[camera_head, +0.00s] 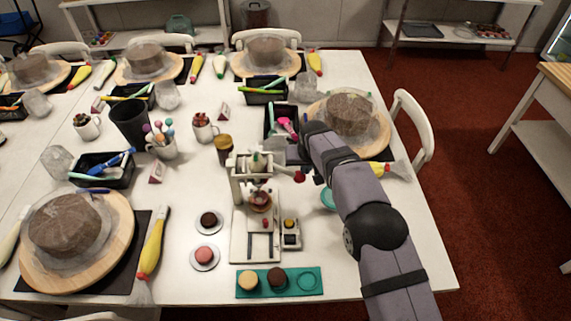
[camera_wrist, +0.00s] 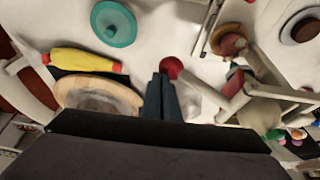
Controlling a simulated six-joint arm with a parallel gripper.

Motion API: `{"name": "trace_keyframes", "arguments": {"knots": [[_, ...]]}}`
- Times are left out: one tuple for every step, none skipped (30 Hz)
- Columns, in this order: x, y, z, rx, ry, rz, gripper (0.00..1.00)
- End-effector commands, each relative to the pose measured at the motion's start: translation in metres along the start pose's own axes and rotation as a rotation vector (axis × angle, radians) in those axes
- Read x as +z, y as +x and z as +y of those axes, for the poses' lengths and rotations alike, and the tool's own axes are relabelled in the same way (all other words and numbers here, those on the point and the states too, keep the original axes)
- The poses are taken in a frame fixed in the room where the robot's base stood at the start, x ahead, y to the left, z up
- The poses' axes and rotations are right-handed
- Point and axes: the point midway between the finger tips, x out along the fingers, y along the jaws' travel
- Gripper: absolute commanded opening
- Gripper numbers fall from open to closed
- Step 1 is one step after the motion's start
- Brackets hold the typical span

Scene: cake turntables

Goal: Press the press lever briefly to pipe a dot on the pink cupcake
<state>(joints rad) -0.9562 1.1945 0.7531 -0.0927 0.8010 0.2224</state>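The white piping press (camera_head: 240,185) stands in the middle of the table. Its press lever ends in a red knob (camera_head: 299,176) on the right side, also seen in the wrist view (camera_wrist: 172,68). A pink-topped cupcake (camera_head: 205,257) sits on a white saucer left of the press base. Another round, pinkish-brown item (camera_head: 260,202) is under the press nozzle; its topping is hard to make out. My gripper shows in the wrist view (camera_wrist: 161,76) with its fingers together and nothing between them. The fingertips appear right beside the red knob; I cannot tell whether they touch it.
A dark cupcake (camera_head: 208,220) sits on another saucer. A teal tray (camera_head: 252,291) holds two cupcakes and an empty ring. A small box with a yellow button (camera_head: 290,236) is beside the press base. A cake turntable (camera_head: 378,140) stands behind my arm. A turquoise disc (camera_wrist: 113,24) lies nearby.

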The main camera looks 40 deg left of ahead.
Motion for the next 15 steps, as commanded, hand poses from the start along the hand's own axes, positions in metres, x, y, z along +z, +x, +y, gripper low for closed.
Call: {"name": "trace_keyframes", "arguments": {"knots": [[0.003, 0.002, 0.001, 0.002, 0.0, -0.006, 0.0], [0.003, 0.002, 0.001, 0.002, 0.0, -0.006, 0.0], [0.003, 0.002, 0.001, 0.002, 0.0, -0.006, 0.0], [0.003, 0.002, 0.001, 0.002, 0.0, -0.006, 0.0], [0.003, 0.002, 0.001, 0.002, 0.0, -0.006, 0.0], [0.003, 0.002, 0.001, 0.002, 0.0, -0.006, 0.0], [0.003, 0.002, 0.001, 0.002, 0.0, -0.006, 0.0], [0.003, 0.002, 0.001, 0.002, 0.0, -0.006, 0.0], [0.002, 0.002, 0.001, 0.002, 0.0, -0.006, 0.0], [0.002, 0.001, 0.001, 0.002, 0.0, -0.006, 0.0], [0.002, 0.0, 0.001, 0.002, 0.0, -0.006, 0.0], [0.001, -0.002, 0.001, 0.002, 0.0, -0.006, 0.0], [0.0, -0.004, 0.001, 0.002, 0.0, -0.005, 0.0], [-0.001, -0.006, 0.001, 0.002, 0.0, -0.005, 0.0], [-0.003, -0.009, 0.001, 0.001, 0.0, -0.004, 0.0]]}}
